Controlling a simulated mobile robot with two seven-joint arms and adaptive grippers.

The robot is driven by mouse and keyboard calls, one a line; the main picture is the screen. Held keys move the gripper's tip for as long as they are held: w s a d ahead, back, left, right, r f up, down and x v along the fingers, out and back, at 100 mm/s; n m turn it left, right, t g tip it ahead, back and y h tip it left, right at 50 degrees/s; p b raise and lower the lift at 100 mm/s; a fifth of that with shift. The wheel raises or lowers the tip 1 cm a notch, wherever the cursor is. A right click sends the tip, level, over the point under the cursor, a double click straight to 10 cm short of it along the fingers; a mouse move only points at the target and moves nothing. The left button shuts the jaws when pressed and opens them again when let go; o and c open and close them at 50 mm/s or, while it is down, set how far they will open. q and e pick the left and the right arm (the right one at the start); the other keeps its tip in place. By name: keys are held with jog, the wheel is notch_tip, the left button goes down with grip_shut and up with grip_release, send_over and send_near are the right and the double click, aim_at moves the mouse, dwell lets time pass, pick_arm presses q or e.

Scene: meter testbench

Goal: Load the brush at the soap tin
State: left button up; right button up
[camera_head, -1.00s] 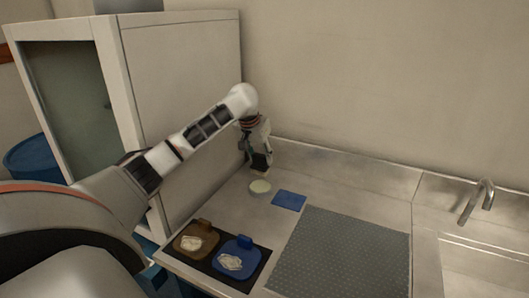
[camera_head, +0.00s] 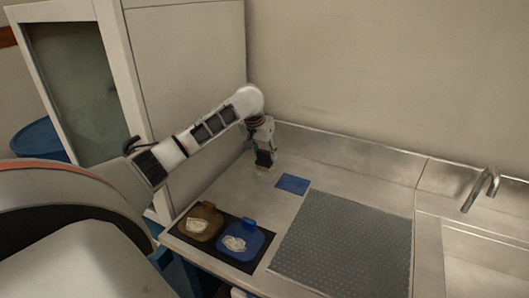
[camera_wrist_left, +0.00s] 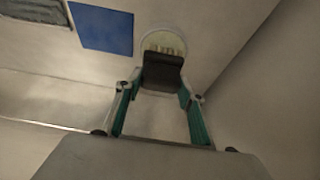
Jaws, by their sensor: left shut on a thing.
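My left gripper (camera_head: 264,153) is shut on a dark brush, seen in the left wrist view as a dark block (camera_wrist_left: 163,72) with pale bristles at its far end. The soap tin, a round pale dish, shows in the left wrist view (camera_wrist_left: 150,39) right behind the bristles. In the head view the gripper and brush are over the tin (camera_head: 263,175) and hide most of it. The bristles appear at or just over the soap; I cannot tell if they touch. My right gripper is not in view.
A blue square pad (camera_head: 292,184) lies right of the tin. A grey textured mat (camera_head: 345,245) covers the counter's middle. Brown (camera_head: 202,221) and blue (camera_head: 241,239) holders sit on a black mat in front. A white cabinet (camera_head: 188,90) stands left; the faucet (camera_head: 481,188) is right.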

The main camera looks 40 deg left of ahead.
aim_at(265, 151)
pick_arm(q)
jog(key=shift+f, duration=0.55)
dwell(1.7)
jog(key=shift+r, duration=0.15)
jog(key=shift+r, duration=3.4)
